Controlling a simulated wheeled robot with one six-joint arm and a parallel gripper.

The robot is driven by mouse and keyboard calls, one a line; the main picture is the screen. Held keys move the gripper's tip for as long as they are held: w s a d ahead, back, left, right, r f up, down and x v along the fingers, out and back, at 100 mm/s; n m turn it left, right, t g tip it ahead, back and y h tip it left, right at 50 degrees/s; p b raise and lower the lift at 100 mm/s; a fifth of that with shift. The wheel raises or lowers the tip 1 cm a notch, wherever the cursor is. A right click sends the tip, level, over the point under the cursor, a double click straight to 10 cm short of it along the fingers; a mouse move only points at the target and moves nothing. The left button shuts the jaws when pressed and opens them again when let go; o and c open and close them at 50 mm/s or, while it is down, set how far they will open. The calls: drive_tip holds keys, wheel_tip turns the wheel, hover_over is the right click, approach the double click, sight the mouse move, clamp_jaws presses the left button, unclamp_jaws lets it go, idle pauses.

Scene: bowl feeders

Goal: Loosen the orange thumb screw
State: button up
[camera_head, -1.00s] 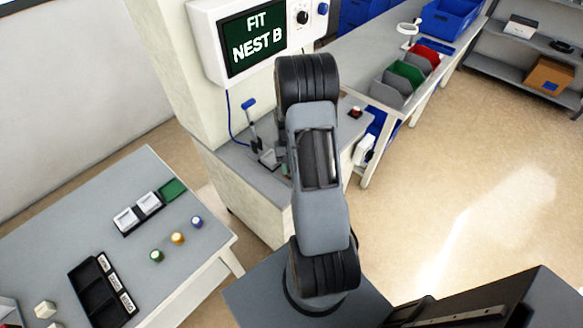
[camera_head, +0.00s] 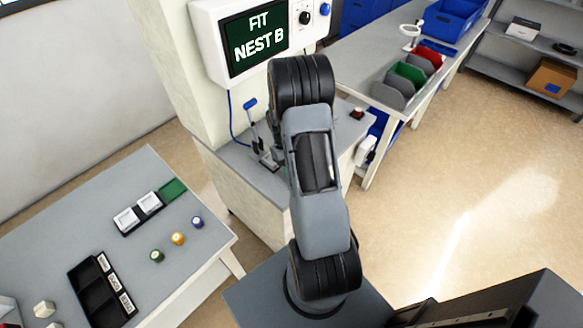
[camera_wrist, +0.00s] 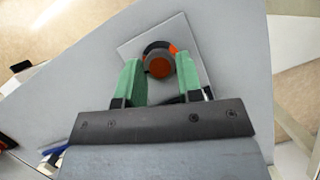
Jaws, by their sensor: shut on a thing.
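The orange thumb screw (camera_wrist: 160,67) shows in the wrist view as a round grey-and-orange knob on a square light plate (camera_wrist: 132,48). My gripper (camera_wrist: 158,72) is shut on it, with one green finger on each side of the knob. A second orange patch shows just beyond the knob, beside a dark ring. In the head view my arm hides the gripper and the screw.
A toggle clamp with a blue handle (camera_head: 250,104) stands on the grey bench, left of my arm. A screen (camera_head: 258,42) reads "FIT NEST B". A left table (camera_head: 100,215) holds colored knobs and trays. The floor at right is clear.

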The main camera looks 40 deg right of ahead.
drive_tip(key=o, duration=0.9)
drive_tip(key=v, duration=1.4)
drive_tip(key=shift+s, duration=0.1)
drive_tip(key=s+a+r+t, duration=0.2)
drive_tip(key=s+a+r, duration=0.1)
drive_tip(key=a, duration=0.3)
drive_tip(key=s+a+r+n+t, duration=0.1)
drive_tip(key=s+a+r+t, duration=0.2)
drive_tip(key=s+a, duration=0.3)
drive_tip(key=s+a+r+t, duration=0.3)
drive_tip(key=s+a, duration=0.1)
drive_tip(key=a, duration=0.2)
drive_tip(key=shift+s+a+n+h, duration=0.25)
drive_tip(key=shift+a+n+h, duration=0.05)
